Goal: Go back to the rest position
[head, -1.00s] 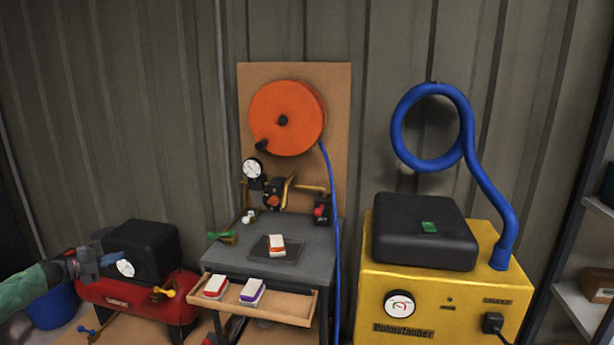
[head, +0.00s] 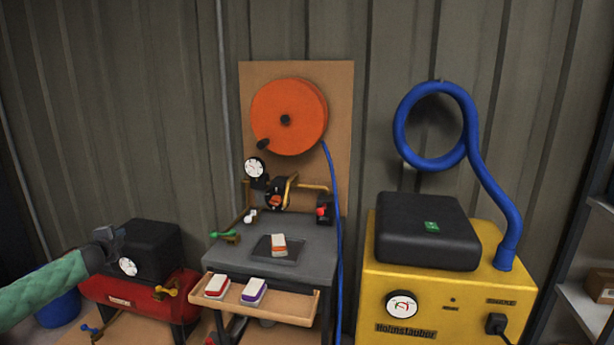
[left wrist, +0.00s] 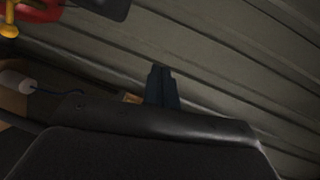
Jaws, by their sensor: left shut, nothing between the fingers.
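My left gripper (head: 112,238) is at the left of the head view, in front of the black top of the red compressor. My green-sleeved left arm reaches in from the left edge. In the left wrist view the two dark fingers (left wrist: 162,86) are together with nothing between them, and the ribbed wall lies beyond. My right gripper is not in view.
The red compressor (head: 140,298) stands beside a blue bucket (head: 58,308). A grey bench (head: 308,259) with an open wooden drawer (head: 291,314) stands in the middle. A yellow machine (head: 460,310) is at the right. A shelf (head: 586,310) stands at the far right.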

